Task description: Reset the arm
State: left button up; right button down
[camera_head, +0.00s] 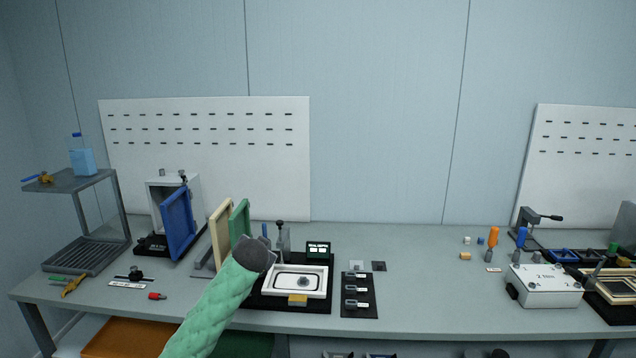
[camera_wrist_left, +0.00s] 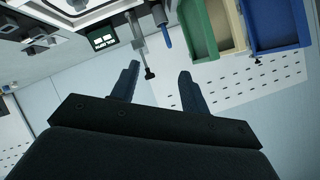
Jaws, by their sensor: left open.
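My left arm comes in from the bottom of the head view in a green quilted sleeve. Its dark left gripper (camera_head: 262,240) is raised over the bench, in front of the panel fixture (camera_head: 297,281) with the white-framed tray. In the left wrist view the two fingers of the left gripper (camera_wrist_left: 160,85) stand apart with nothing between them. Beyond them the green panel (camera_wrist_left: 197,32) and blue panel (camera_wrist_left: 277,24) show upside down. My right gripper is in neither view.
The blue panel (camera_head: 177,222), cream panel (camera_head: 220,234) and green panel (camera_head: 239,221) stand left of the gripper. A metal rack (camera_head: 87,182) holds a blue bottle (camera_head: 82,158). A white box (camera_head: 545,286) stands at the right.

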pick_arm(q)
jog(key=s+f+n+g+h, duration=0.1)
jog(key=s+f+n+g, duration=0.15)
jog(key=s+f, duration=1.45)
jog(key=s+f+n+g+h, duration=0.1)
jog(key=s+f+g, duration=0.3)
jog(key=s+f, duration=1.25)
jog(key=s+f+g, duration=0.2)
jog(key=s+f, duration=0.8)
jog(key=s, duration=0.4)
jog(key=s+d+f+g, duration=0.1)
jog(key=s+f+g, duration=0.1)
jog(key=s+f, duration=0.9)
jog(key=s, duration=0.3)
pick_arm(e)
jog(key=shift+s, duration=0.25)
pick_arm(q)
jog(key=shift+g, duration=0.25)
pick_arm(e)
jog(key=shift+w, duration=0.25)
pick_arm(q)
jog(key=shift+f, duration=0.1)
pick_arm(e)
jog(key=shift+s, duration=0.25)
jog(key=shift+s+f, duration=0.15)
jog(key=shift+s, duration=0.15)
